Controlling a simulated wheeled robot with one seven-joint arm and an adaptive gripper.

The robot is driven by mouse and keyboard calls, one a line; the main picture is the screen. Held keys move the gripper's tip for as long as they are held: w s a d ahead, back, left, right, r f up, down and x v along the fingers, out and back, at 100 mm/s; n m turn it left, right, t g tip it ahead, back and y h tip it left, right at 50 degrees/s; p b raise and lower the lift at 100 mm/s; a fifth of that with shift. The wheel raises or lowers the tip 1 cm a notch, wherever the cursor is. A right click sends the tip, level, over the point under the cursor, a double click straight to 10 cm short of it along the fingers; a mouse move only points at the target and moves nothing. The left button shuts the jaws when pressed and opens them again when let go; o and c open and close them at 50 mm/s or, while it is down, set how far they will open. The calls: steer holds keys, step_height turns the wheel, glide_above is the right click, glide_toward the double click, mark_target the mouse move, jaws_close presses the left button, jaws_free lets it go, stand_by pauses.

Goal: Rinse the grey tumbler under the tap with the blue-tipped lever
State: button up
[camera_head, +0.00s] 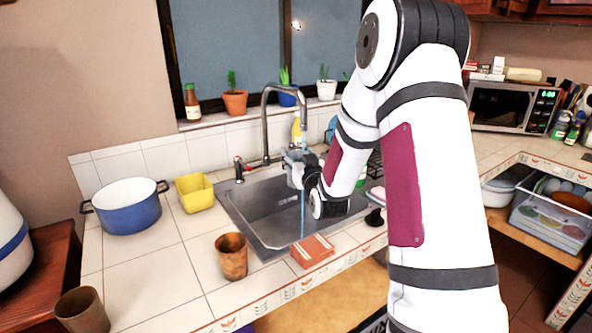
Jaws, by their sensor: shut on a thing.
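My gripper (296,163) is over the sink basin, just below the spout end of the tall curved tap (265,115). It is shut on the grey tumbler, which is hard to tell apart from the grey fingers at this size. A thin blue stream of water (303,215) shows below the gripper and runs down towards the front of the basin. A small lever (239,167) with a reddish part stands at the left of the tap's base. I see no clear blue tip on it.
The steel sink (240,208) is set in a tiled counter. A brown cup (232,257) and an orange-red box (313,251) stand at its front edge. A yellow tub (195,193) and blue pot (130,208) are left. Another brown cup (82,310) is front left.

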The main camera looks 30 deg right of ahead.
steer(key=p+v, duration=0.1)
steer(key=v, duration=0.5)
steer(key=shift+s+d, duration=0.15)
steer(key=shift+d, duration=0.15)
steer(key=shift+r, duration=0.1)
stand_by(1.2)
steer(key=s+a+r+p, duration=0.1)
steer(key=s+r+p, duration=0.2)
steer(key=s+r, duration=0.1)
steer(key=shift+s, duration=0.45)
stand_by(0.9)
